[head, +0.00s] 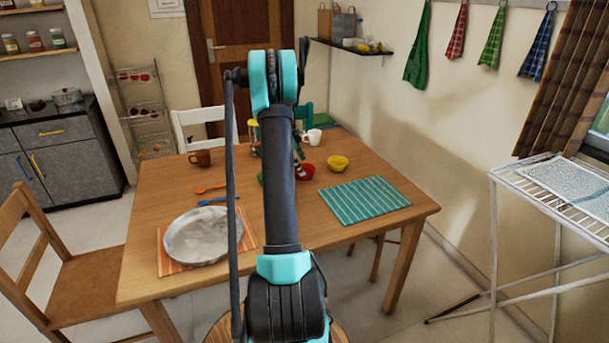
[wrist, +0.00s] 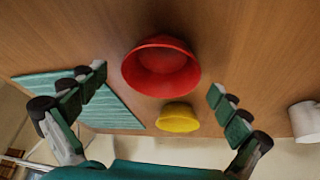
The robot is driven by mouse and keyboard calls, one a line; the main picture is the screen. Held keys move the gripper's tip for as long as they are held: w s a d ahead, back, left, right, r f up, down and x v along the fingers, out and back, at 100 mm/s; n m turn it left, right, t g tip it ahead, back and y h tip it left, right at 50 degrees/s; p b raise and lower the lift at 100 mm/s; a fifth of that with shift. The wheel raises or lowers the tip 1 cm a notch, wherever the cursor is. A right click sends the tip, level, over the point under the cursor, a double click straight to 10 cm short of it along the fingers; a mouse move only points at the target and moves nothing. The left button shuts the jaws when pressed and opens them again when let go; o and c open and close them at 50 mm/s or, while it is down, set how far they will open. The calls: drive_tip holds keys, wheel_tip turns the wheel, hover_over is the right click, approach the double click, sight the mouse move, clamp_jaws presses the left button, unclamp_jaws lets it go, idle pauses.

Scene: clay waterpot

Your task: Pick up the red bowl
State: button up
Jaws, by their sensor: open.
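The red bowl (wrist: 160,68) stands upright on the wooden table in the wrist view, ahead of my gripper (wrist: 157,92) and between the lines of its two fingers. The fingers are spread wide and hold nothing. In the head view the red bowl (head: 306,171) shows just right of my arm, partly hidden by it. My gripper (head: 299,160) is mostly hidden behind my arm there, with a striped finger showing close to the bowl.
A yellow bowl (head: 338,163) stands close beside the red one, with a white mug (head: 312,136) behind. A green bowl (head: 262,178) is partly hidden by my arm. A teal striped mat (head: 364,200) lies right; a large silver dish (head: 203,235) sits front left.

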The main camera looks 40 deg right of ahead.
drive_tip(key=shift+x, duration=0.95)
drive_tip(key=c, duration=1.1)
drive_tip(key=shift+c, duration=0.2)
